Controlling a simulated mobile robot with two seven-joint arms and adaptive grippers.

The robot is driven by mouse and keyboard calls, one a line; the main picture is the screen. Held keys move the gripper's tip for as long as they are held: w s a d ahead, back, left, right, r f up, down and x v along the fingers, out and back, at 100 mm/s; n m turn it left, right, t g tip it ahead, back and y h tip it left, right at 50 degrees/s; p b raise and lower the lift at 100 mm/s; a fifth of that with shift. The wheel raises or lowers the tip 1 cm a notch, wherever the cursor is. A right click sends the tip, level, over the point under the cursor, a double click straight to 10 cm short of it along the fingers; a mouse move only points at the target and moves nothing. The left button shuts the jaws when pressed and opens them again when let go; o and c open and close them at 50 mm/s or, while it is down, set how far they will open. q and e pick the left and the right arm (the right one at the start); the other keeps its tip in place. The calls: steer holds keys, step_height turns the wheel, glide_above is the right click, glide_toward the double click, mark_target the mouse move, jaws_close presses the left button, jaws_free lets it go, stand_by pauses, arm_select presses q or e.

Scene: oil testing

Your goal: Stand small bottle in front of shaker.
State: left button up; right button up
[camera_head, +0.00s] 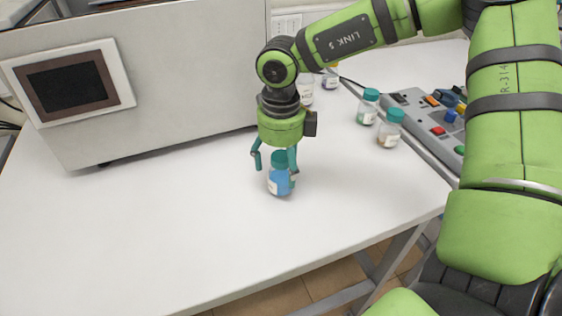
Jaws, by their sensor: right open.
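A small bottle (281,182) with blue contents, a pale label and a teal cap stands upright on the white table. My right gripper (274,165) is open just above and behind it, with one finger left of the cap and the other close by the cap. I cannot tell whether a finger touches the bottle. The large grey machine with a dark screen, probably the shaker (185,85), stands at the back left, and the bottle is in front of its right end. My left gripper is not in view.
Two teal-capped bottles (367,107) (390,129) stand to the right, beside a grey control panel (437,131) with coloured buttons. More bottles (305,90) stand behind my right wrist. The white table (150,230) is clear at the front left.

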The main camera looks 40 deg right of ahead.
step_height(320, 180, up, 12)
steer(key=shift+f+b, duration=0.15)
steer(key=shift+b, duration=0.35)
